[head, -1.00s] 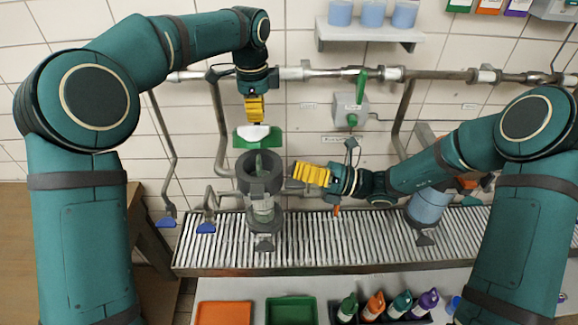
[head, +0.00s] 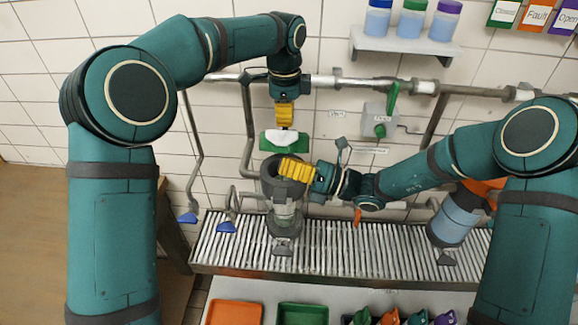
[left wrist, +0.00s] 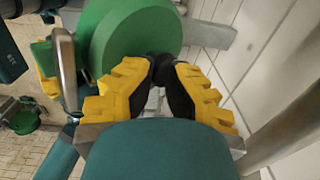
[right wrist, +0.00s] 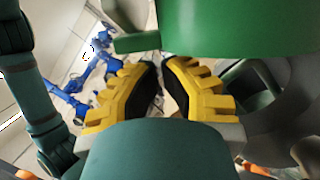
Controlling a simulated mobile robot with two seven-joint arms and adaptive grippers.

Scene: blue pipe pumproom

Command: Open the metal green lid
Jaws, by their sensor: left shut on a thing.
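The green lid (head: 270,141) with a white patch on its face stands tilted up above and behind the grey cylindrical vessel (head: 282,193). It is large in the left wrist view (left wrist: 130,40) and at the top of the right wrist view (right wrist: 240,25). My left gripper (head: 285,124) is above the lid, its yellow fingers (left wrist: 165,75) shut on a dark stem-like part at the lid.
The vessel stands on a roller conveyor (head: 340,250). A pipe (head: 440,88) runs along the tiled wall behind, with a green-handled valve box (head: 381,120). A blue canister (head: 455,218) stands at the right. Orange (head: 235,313) and green (head: 302,314) trays lie in front.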

